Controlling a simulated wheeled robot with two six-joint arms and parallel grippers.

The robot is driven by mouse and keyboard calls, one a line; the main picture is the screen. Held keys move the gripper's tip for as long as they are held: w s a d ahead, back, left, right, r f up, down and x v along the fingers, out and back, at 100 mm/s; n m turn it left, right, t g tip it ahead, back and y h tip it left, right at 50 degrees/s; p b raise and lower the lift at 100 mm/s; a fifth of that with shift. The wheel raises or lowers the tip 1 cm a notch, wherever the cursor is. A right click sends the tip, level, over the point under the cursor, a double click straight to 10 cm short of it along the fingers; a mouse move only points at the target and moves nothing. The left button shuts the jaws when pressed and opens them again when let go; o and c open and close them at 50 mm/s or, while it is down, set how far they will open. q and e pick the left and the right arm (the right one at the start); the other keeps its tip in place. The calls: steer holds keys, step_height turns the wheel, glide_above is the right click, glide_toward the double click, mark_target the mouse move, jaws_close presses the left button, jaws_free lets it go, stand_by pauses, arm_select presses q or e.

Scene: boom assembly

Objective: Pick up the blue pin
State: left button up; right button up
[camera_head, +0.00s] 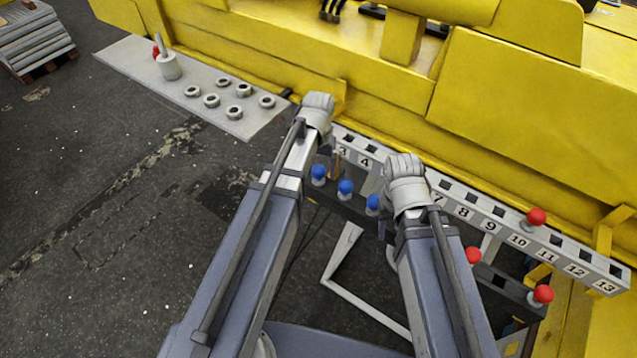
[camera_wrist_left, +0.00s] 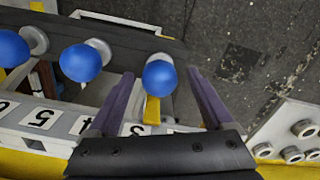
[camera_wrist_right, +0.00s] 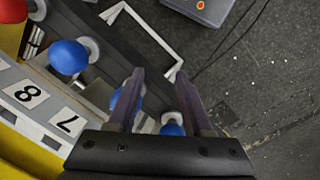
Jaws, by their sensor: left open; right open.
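Three blue pins, (camera_head: 318,172), (camera_head: 345,187) and (camera_head: 373,202) in the head view, stand upright in a dark lower rail with round heads up. My left gripper (camera_wrist_left: 159,74) is open and empty; in the left wrist view the end blue pin (camera_wrist_left: 159,75) appears between its fingers, and two more stand to the left. I cannot tell its height above the pin. My right gripper (camera_wrist_right: 158,73) is open and empty. In the right wrist view one blue pin (camera_wrist_right: 69,57) is clear to the left, and two are partly hidden by the fingers. Arms hide both jaws in the head view.
A numbered grey rail (camera_head: 484,213) with square holes runs along the yellow boom (camera_head: 530,90). Red pins (camera_head: 536,217) stand at the right. A grey plate (camera_head: 130,62) with several ring-shaped parts lies at the left. Open floor is at the lower left.

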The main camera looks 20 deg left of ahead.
arm_select(q)
steer(key=shift+f, duration=0.1)
jaws_close()
stand_by(0.7)
